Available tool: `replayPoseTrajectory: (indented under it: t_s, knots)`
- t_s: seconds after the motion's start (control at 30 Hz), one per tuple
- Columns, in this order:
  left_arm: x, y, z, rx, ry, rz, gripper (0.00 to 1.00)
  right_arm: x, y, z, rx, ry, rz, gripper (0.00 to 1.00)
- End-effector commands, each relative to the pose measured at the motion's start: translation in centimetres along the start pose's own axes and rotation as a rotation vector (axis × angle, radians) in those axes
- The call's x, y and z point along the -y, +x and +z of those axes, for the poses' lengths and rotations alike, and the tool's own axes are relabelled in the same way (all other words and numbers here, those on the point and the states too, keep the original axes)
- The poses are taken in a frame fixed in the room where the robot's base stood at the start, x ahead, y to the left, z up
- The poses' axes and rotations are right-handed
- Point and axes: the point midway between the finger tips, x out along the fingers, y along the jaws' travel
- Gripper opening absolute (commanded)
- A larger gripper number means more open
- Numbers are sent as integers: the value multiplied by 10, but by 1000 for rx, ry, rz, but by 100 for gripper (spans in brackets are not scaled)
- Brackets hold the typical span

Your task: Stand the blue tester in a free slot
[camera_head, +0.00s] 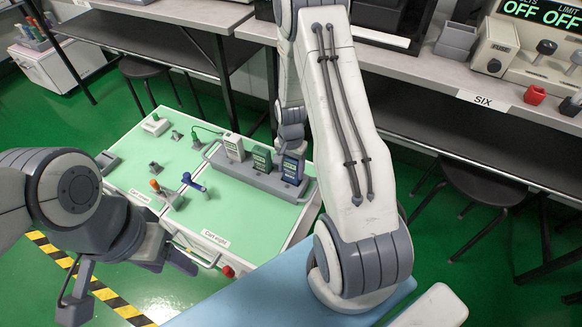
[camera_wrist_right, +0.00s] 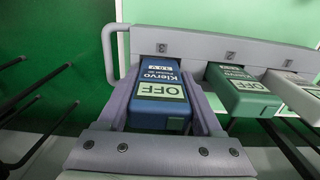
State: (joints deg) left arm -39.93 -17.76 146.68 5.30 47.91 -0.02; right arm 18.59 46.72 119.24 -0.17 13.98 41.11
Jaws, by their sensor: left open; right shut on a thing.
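The blue tester (camera_head: 292,169) is upright at the right end of the grey rack (camera_head: 256,182) on the cart. In the right wrist view the blue tester (camera_wrist_right: 160,92) is at the place marked 3, with its OFF screen facing the camera. Its lower end is hidden, so I cannot tell how deep it sits. My right gripper (camera_head: 291,150) is shut on it, one finger on each side. A green tester (camera_head: 262,158) and a white tester (camera_head: 233,147) stand in the rack to its left. My left gripper (camera_head: 130,288) is open and empty, off the cart's front left.
A bench (camera_head: 450,85) with stools beneath stands behind. A red knob (camera_head: 228,271) is on the cart front.

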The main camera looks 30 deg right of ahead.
Motion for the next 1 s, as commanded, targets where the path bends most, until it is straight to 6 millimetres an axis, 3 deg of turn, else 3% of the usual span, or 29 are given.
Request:
replayPoseTrajectory:
  t_s: [1.0]
  knots:
    - [1,16,1,0,0,0,60,0,26,0,0,0,0,6]
